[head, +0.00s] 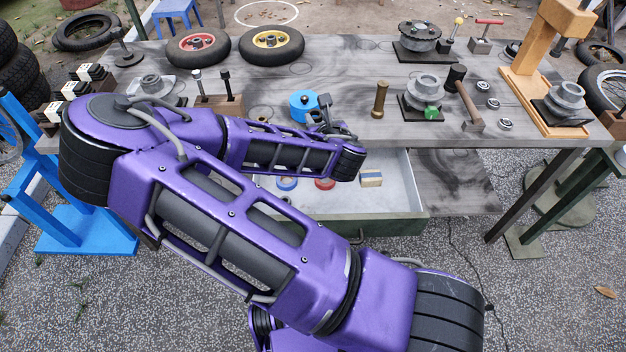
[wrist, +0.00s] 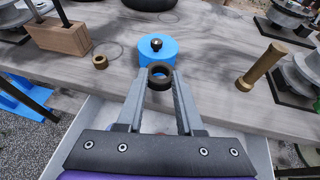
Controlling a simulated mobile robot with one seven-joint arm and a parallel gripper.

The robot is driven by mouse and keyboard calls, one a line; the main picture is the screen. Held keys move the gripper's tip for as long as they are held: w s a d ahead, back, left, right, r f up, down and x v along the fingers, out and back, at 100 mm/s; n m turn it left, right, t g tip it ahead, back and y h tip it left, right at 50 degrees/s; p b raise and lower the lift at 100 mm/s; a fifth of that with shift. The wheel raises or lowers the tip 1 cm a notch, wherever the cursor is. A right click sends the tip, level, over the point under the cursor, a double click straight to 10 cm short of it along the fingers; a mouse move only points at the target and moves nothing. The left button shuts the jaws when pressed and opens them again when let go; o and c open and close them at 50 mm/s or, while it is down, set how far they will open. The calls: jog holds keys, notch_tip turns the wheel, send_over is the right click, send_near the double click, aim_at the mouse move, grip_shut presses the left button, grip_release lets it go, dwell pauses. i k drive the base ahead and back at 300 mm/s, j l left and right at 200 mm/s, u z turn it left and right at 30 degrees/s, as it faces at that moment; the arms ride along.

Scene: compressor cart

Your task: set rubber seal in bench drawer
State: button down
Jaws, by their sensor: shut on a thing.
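The rubber seal is a small black ring (wrist: 160,72) in the wrist view, pinched between the fingertips of my gripper (wrist: 160,80). It is held near the front edge of the bench, just before a blue round tin with a black knob (wrist: 157,53).
In the drawer lie a blue roll (head: 287,183), a red roll (head: 325,184) and a small box (head: 371,178). A brass cylinder (head: 380,98) and a small brass ring (wrist: 100,62) stand on the bench. The drawer's right side has bare floor.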

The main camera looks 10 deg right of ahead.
aim_at(322, 205)
jog(key=l+u, duration=0.3)
jog(key=k+l+u, duration=0.1)
jog(key=l+u, duration=0.2)
jog(key=k+l+u, duration=0.15)
jog(key=l, duration=0.2)
jog(key=l+u, duration=0.1)
jog(key=l, duration=0.2)
jog(key=k+l, duration=0.15)
jog(key=l, duration=0.2)
jog(key=k+l, duration=0.15)
jog(key=l, duration=0.2)
jog(key=u, duration=0.05)
